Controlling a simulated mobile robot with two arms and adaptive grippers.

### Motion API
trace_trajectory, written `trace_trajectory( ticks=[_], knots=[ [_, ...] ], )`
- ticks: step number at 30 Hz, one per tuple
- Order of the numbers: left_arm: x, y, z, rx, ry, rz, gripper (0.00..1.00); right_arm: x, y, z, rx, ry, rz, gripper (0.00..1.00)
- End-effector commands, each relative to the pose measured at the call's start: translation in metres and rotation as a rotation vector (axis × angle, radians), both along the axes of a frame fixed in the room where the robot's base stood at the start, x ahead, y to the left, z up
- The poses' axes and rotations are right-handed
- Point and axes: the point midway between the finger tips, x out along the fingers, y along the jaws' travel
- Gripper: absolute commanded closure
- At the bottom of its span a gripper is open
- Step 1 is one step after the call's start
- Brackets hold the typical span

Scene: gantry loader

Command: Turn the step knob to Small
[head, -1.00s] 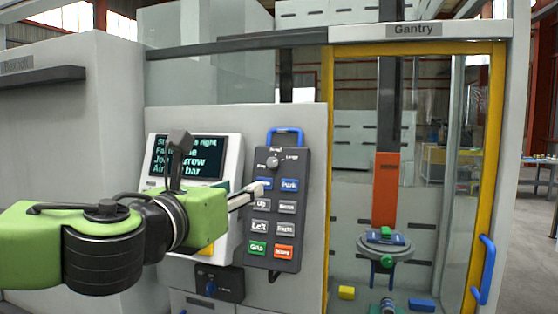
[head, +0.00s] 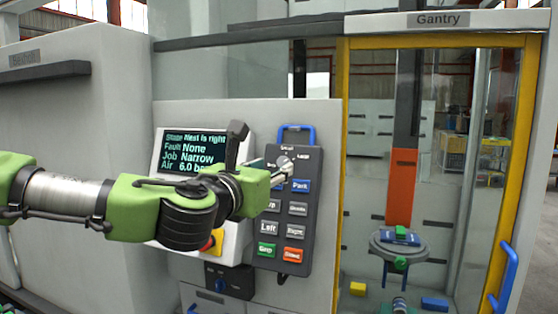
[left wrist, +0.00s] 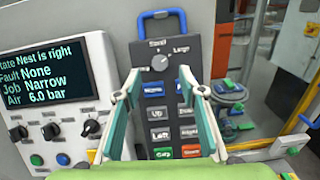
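The step knob (head: 285,163) is a round grey knob at the top of the dark pendant panel (head: 312,230), with a label above it and "Large" to its right. It also shows in the left wrist view (left wrist: 160,62); I cannot tell for sure which mark it points to. My left gripper (head: 284,175) is in front of the panel, its fingertips close to the knob in the head view. In the left wrist view the left gripper (left wrist: 160,82) is open, its fingers apart with the knob seen between and just beyond the tips. Contact is not clear. My right gripper is out of view.
Several labelled buttons (head: 301,186) sit below the knob. A blue handle (head: 297,129) tops the panel. A screen (head: 190,152) reading "Job Narrow" and several small switches (left wrist: 50,130) are to the left. The yellow-framed gantry door (head: 340,200) is right.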

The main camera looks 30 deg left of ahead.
Motion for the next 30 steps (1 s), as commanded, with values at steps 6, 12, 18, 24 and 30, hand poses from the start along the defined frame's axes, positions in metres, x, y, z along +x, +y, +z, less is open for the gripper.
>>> trace_trajectory(
  ticks=[6, 12, 18, 24, 30],
  knots=[
    [0.029, 0.006, 0.001, -0.002, 0.003, 0.0, 0.63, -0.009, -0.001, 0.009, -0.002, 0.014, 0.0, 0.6],
    [0.044, 0.009, 0.0, 0.0, 0.001, 0.0, 0.63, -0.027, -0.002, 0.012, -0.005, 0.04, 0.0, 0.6],
    [0.048, 0.01, 0.0, -0.001, -0.001, 0.0, 0.63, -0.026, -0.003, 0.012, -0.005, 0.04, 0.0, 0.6],
    [0.048, 0.01, 0.0, 0.0, -0.001, 0.0, 0.66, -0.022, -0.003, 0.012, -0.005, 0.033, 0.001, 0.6],
    [0.048, 0.01, 0.0, 0.0, 0.0, 0.0, 1.0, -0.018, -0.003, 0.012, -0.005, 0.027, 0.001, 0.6]
  ],
)
